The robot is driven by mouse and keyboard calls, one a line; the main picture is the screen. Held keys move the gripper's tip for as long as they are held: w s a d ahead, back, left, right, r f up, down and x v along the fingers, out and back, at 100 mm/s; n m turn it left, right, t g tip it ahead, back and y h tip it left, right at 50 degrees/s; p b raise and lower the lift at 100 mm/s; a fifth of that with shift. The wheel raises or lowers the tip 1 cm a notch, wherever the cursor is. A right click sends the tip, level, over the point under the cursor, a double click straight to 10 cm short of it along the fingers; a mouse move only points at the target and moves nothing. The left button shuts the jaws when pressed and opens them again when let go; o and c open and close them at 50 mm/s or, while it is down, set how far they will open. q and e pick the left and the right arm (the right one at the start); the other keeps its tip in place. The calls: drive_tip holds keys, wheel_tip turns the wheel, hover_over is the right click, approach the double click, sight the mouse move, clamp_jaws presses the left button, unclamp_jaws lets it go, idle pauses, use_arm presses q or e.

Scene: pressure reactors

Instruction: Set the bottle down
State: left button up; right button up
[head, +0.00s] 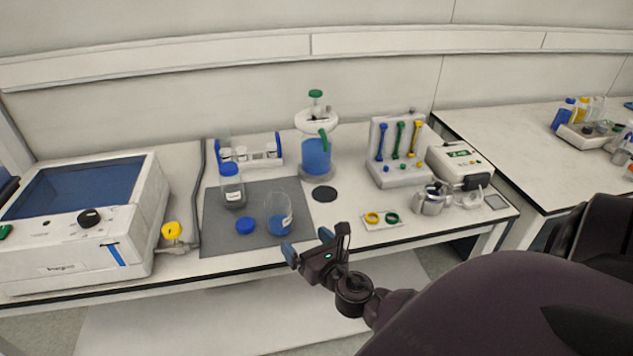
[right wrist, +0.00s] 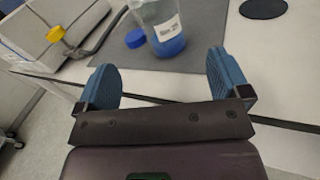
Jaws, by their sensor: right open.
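A clear bottle with blue liquid and a white label (head: 279,219) stands uncapped on the grey mat (head: 222,245), near its front right. It also shows in the right wrist view (right wrist: 168,45), just beyond the fingertips. A loose blue cap (head: 245,225) lies on the mat to its left. A second bottle with a blue cap (head: 232,184) stands behind it on the mat. My right gripper (head: 308,250) is open and empty, in front of the table edge, apart from the bottle. Its blue-padded fingers (right wrist: 162,85) are spread wide. My left gripper is not in view.
A white instrument with a blue lid (head: 80,215) fills the left of the table. A yellow knob (head: 172,230) is beside it. A reactor vessel with blue liquid (head: 316,155), a black disc (head: 324,194) and a tool rack (head: 398,150) stand to the right. Yellow and green rings (head: 381,218) lie near the front.

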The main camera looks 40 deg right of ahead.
drive_tip(key=s+a+f+m+g+y, duration=0.1)
drive_tip(key=s+f+m, duration=0.3)
drive_tip(key=m, duration=0.6)
drive_tip(key=s+a+f+m+g+y, duration=0.1)
drive_tip(key=s+a+f+m+g, duration=0.2)
drive_tip(key=s+m, duration=0.4)
drive_tip(key=s+a+f+m+g+y, duration=0.1)
drive_tip(key=s+a+f+m, duration=0.3)
drive_tip(key=m, duration=1)
drive_tip(key=shift+s+a+f+g, duration=0.15)
drive_tip(key=shift+s+f+g, duration=0.2)
drive_tip(key=shift+s+g, duration=0.45)
drive_tip(key=shift+s, duration=0.1)
